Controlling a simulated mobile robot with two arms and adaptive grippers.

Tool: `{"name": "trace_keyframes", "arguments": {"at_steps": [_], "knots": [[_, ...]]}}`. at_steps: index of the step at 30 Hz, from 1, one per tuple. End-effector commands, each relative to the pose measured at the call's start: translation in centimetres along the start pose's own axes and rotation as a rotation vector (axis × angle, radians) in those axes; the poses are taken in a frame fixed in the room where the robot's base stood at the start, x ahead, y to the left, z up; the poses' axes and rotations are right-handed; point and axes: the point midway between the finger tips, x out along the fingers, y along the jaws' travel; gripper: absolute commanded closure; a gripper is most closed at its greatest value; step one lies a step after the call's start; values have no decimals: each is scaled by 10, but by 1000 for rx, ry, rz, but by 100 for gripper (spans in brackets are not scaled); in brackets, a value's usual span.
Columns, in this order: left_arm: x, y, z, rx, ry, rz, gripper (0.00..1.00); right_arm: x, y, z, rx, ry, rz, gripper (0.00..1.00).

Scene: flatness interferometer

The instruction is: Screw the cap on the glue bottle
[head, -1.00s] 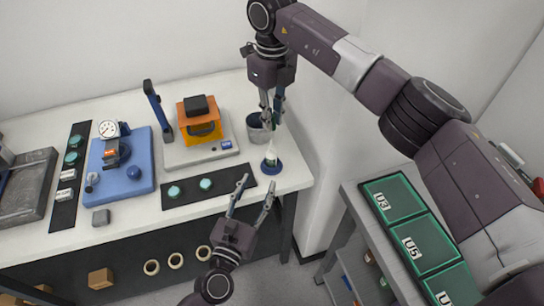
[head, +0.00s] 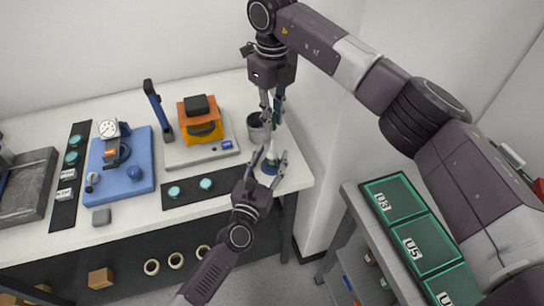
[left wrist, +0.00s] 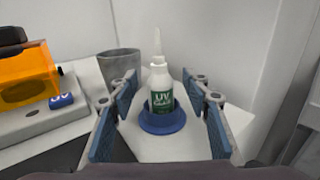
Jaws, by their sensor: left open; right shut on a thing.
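The glue bottle (left wrist: 161,88) stands upright in a round blue holder (left wrist: 162,122) near the table's right end. Its pale pointed nozzle (left wrist: 157,42) is bare in the left wrist view. In the head view the bottle (head: 271,155) is partly covered by my left gripper (head: 268,160). That gripper is open, with one finger on either side of the bottle and holder, apart from the bottle. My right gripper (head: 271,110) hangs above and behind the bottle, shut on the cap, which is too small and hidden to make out.
A grey cup (head: 257,130) stands close behind the bottle. An orange-shielded device (head: 199,122) is to its left. A dark mat (head: 190,194) with teal discs lies in front of that. The table's right edge is close by. A side bench (head: 400,205) holds green trays.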

Motion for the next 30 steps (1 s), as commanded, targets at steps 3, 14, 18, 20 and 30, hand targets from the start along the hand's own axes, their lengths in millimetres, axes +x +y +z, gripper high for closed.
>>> {"name": "trace_keyframes", "arguments": {"at_steps": [3,14,18,20,30], "knots": [[7,0,0,0,0,0,56,0,0,0,0,0,0,92],[9,0,0,0,0,-1,60,0,0,0,0,0,0,92],[9,0,0,0,0,0,75,0,0,0,0,0,0,92],[9,0,0,0,0,0,82,0,0,0,0,0,0,92],[9,0,0,1,0,0,100,0,0,0,0,0,0,92]]}}
